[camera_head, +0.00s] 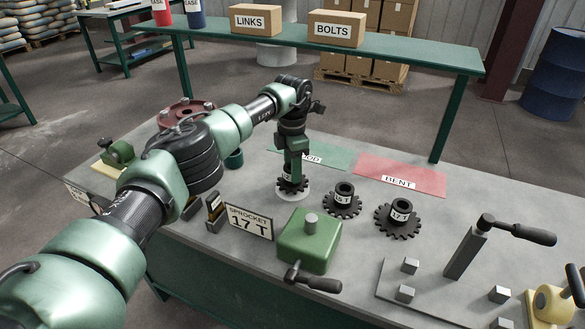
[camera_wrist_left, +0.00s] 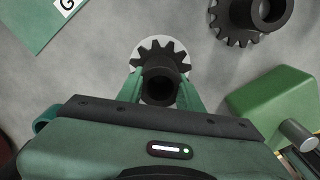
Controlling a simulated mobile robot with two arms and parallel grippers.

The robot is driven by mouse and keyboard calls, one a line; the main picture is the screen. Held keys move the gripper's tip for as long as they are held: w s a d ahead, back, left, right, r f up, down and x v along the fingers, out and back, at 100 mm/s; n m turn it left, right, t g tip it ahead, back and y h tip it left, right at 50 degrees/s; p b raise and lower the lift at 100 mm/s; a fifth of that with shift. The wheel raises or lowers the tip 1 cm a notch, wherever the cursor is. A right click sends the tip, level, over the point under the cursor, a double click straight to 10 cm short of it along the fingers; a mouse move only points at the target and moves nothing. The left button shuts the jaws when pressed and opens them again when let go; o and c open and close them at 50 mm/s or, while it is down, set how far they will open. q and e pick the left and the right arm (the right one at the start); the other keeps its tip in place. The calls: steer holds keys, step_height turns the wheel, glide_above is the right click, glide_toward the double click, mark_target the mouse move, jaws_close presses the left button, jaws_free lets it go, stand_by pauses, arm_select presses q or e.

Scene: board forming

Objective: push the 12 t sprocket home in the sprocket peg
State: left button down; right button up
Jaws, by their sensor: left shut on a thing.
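My left gripper (camera_head: 294,170) points down and is shut on the hub of a small dark sprocket (camera_head: 290,188). Its label is partly hidden by the fingers, so I cannot read its number for sure. In the left wrist view this sprocket (camera_wrist_left: 160,58) shows its teeth and open bore between the two green fingers. It is over a pale round disc (camera_head: 293,196); I cannot tell whether it touches it. The sprocket peg (camera_head: 311,221) is a bare grey post on a green block (camera_head: 309,242), to the right and nearer. My right gripper is not in view.
A sprocket marked 15 T (camera_head: 342,204) and a larger 17 T sprocket (camera_head: 398,220) lie to the right. A sign (camera_head: 249,222) reads SPROCKET 17 T. A black-handled lever (camera_head: 312,282) sticks out at the block's front. A red BENT mat (camera_head: 400,175) lies behind.

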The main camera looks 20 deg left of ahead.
arm_select(q)
steer(key=shift+f+b, duration=0.65)
steer(key=shift+f, duration=0.35)
steer(key=c, duration=0.9)
jaws_free()
steer(key=shift+o, duration=0.2)
step_height(320, 180, up, 8)
steer(key=shift+f+b, duration=0.15)
steer(key=shift+b, duration=0.45)
